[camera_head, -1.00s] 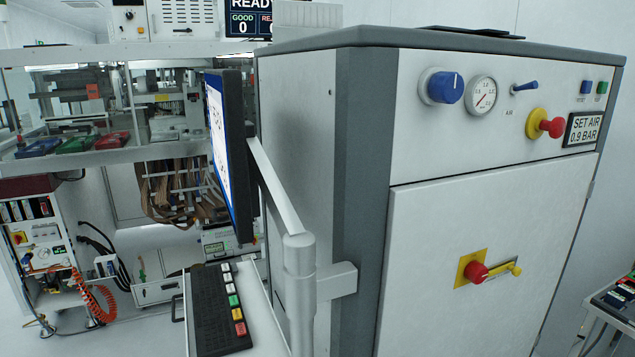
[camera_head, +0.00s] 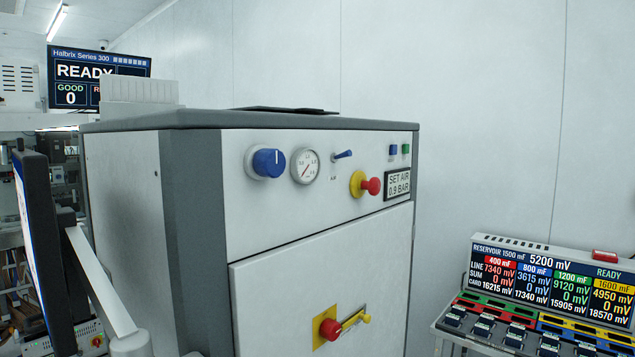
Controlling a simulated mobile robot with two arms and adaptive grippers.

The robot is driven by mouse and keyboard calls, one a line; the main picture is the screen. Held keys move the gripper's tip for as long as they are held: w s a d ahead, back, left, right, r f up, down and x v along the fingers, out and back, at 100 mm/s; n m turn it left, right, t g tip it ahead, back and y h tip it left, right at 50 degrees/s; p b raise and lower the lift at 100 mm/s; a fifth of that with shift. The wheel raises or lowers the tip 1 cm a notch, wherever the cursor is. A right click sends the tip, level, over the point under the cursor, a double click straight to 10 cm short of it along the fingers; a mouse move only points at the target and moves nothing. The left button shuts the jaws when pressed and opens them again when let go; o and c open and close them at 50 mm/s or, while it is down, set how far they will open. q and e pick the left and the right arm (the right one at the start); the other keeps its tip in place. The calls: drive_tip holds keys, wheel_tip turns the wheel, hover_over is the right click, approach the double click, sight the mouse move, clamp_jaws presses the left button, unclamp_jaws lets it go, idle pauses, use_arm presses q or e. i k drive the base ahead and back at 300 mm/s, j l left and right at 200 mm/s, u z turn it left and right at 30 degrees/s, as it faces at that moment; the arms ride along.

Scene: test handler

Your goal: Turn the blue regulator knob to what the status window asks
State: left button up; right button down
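The blue regulator knob (camera_head: 268,163) sits on a pale round base at the upper left of the grey cabinet's front panel. A light mark shows on it, pointing roughly up. A round white gauge (camera_head: 305,166) with a red needle is just right of the knob. The needle points to the lower left; its exact reading is too small to tell. The status window (camera_head: 398,185) at the panel's right reads "SET AIR 0.9 BAR". Neither of my grippers shows in this view.
Between gauge and window are a blue toggle lever (camera_head: 343,154) and a red stop button (camera_head: 371,186) on yellow. A red and yellow handle (camera_head: 331,329) is on the door below. A monitor (camera_head: 45,250) stands at left. A card rack with displays (camera_head: 550,285) is at right.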

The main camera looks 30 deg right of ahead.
sight(267, 163)
drive_tip(key=k+l+z, duration=0.1)
drive_tip(key=l+z, duration=0.25)
drive_tip(key=l, duration=0.35)
drive_tip(key=l+z, duration=0.4)
drive_tip(key=l, duration=0.35)
